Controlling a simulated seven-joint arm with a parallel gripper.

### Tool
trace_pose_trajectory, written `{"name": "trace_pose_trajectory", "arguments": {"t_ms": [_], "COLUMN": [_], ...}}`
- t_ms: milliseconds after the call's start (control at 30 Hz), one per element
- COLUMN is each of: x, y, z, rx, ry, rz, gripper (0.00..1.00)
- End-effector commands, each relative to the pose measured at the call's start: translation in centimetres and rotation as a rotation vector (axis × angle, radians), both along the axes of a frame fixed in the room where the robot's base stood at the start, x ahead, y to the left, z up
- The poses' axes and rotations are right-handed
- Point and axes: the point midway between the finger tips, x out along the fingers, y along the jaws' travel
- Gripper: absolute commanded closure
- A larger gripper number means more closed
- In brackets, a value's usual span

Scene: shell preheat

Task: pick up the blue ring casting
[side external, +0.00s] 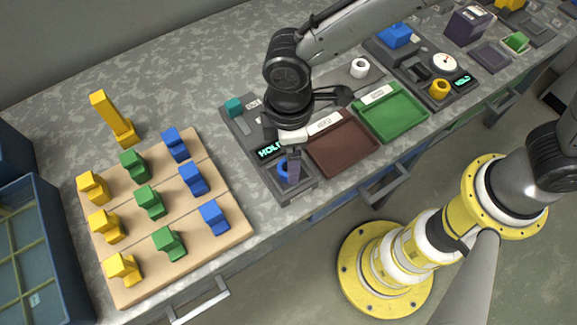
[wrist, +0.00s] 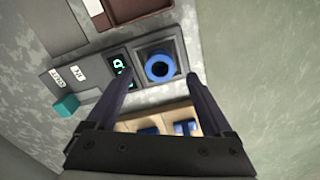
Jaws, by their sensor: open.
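The blue ring casting (side external: 284,169) sits in a dark square recess at the near end of a grey station (side external: 300,192). In the side view it is partly hidden behind a finger of my gripper (side external: 290,165). In the wrist view the blue ring (wrist: 159,67) shows whole, its dark hole facing the camera. My gripper (wrist: 160,80) is open, its two dark fingers apart on either side of the ring in that view. Nothing is held between them. I cannot tell how far the fingertips are above the ring.
A lit display (side external: 270,152) and a teal block (side external: 234,107) are on the same station. A brown tray (side external: 343,145) and green tray (side external: 392,112) lie to its right. A wooden board (side external: 240,228) with yellow, green and blue castings lies left.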

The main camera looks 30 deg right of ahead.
Motion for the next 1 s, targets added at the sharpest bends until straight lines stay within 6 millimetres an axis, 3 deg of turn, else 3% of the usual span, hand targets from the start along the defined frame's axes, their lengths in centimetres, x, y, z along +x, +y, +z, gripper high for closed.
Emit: {"name": "trace_pose_trajectory", "arguments": {"t_ms": [200,500,900,1000], "x": [-0.1,-0.1,-0.1,-0.1], "y": [-0.2,-0.1,-0.1,-0.1], "z": [-2.7,-3.1,-3.0,-3.0], "rx": [-0.001,0.001,0.001,0.001], "ry": [0.0,0.0,0.0,0.0], "rz": [0.0,0.0,0.0,0.0], "gripper": [0.14,0.16,0.88,1.0]}}
